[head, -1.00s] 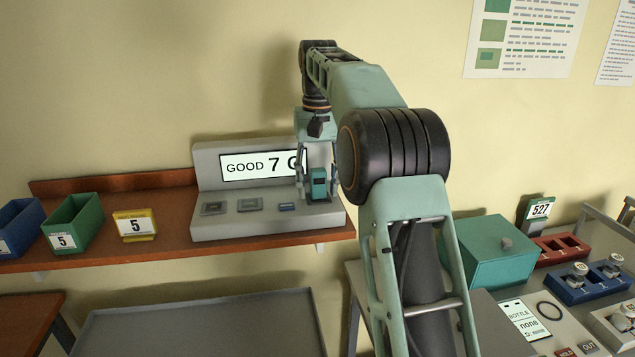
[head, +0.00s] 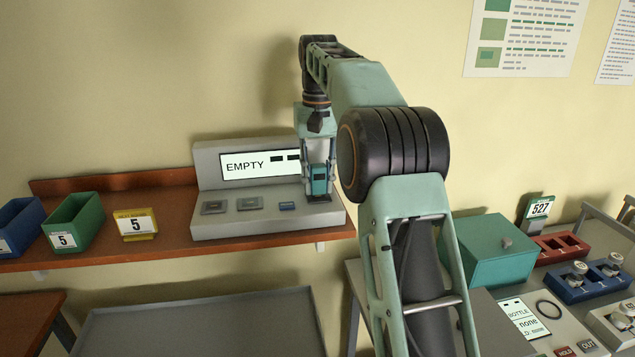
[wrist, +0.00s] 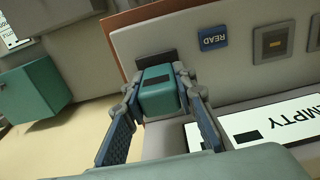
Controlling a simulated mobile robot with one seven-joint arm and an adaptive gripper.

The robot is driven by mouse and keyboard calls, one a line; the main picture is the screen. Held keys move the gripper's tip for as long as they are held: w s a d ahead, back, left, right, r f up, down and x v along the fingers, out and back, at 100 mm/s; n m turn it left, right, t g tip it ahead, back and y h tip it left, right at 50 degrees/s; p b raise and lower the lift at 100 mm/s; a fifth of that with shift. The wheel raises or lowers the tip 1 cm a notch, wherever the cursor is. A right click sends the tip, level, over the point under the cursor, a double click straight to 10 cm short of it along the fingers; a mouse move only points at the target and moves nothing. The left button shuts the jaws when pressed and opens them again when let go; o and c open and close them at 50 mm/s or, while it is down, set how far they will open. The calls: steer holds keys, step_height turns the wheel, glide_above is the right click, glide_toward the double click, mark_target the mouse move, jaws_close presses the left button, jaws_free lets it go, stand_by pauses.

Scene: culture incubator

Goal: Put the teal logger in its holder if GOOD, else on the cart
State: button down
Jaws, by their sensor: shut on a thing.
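The teal logger (head: 319,179) is a small upright block with a dark panel. My gripper (head: 318,186) is shut on it at the right end of the grey reader (head: 215,225). In the wrist view the logger (wrist: 160,92) sits between the two finger pads. A dark socket (wrist: 155,58) shows beside it; the logger appears lifted just clear of this. The reader's screen (head: 245,165) reads EMPTY, with its right part hidden by my arm. A blue READ button (head: 287,206) is on the reader's deck. I cannot tell which thing is the logger's holder.
Blue (head: 20,226) and green (head: 74,222) bins and a yellow holder (head: 136,225) marked 5 stand on the shelf's left. A grey tray surface (head: 200,325) below is bare. At right are a teal box (head: 490,250), red rack (head: 560,247) and blue rack (head: 590,283).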

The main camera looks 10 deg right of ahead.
mark_target(317, 165)
steer(key=shift+r, duration=2.6)
steer(key=shift+a, duration=0.15)
